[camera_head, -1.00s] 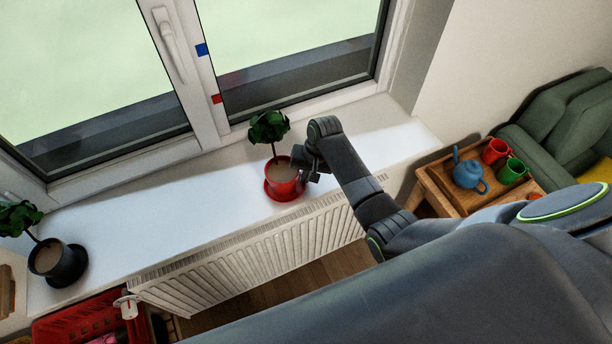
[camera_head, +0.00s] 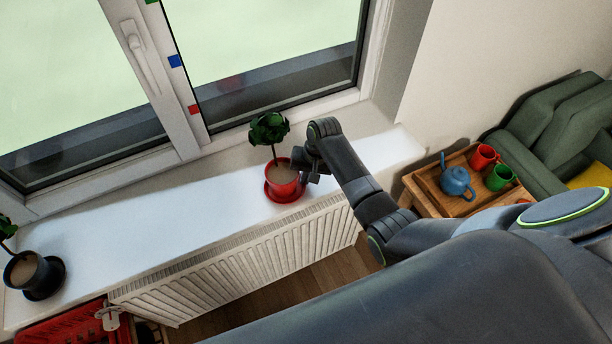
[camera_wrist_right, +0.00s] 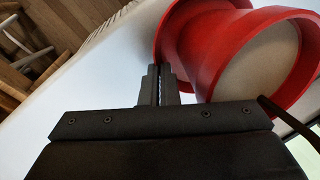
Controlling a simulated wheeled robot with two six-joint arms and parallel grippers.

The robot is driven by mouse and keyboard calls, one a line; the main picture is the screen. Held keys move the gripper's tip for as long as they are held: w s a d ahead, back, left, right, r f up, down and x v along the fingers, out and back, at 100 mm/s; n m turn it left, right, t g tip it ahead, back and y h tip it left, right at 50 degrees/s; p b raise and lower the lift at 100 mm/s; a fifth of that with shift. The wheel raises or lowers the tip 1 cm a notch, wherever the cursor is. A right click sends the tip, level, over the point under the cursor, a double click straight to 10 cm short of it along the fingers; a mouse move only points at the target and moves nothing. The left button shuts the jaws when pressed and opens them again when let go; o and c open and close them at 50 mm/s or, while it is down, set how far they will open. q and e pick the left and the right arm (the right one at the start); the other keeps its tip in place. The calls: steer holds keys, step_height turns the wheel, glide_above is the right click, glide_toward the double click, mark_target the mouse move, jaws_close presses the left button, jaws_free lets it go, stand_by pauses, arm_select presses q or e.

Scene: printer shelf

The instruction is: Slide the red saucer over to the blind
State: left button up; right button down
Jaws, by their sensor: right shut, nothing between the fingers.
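The red saucer (camera_head: 278,199) lies flat on the white windowsill, under a red pot (camera_head: 284,178) holding a leafy green plant (camera_head: 269,130). My right gripper (camera_head: 303,165) is close to the right side of the pot and saucer. In the right wrist view the shut, empty fingertips (camera_wrist_right: 158,68) are at the saucer's rim (camera_wrist_right: 163,42); I cannot tell if they touch. The red pot (camera_wrist_right: 195,45) fills the upper right there. I cannot make out a blind. My left gripper is not in view.
A black potted plant (camera_head: 28,270) stands at the sill's left end. A window frame (camera_head: 180,130) runs behind the sill, and a radiator (camera_head: 240,265) is below. A wooden tray table (camera_head: 425,200) with a blue teapot (camera_head: 457,182) and mugs is at the right.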

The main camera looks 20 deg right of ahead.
steer(key=c, duration=1.6)
jaws_free()
steer(key=shift+f, duration=0.1)
steer(key=v, duration=1.7)
steer(key=shift+r, duration=0.25)
steer(key=shift+f, duration=0.1)
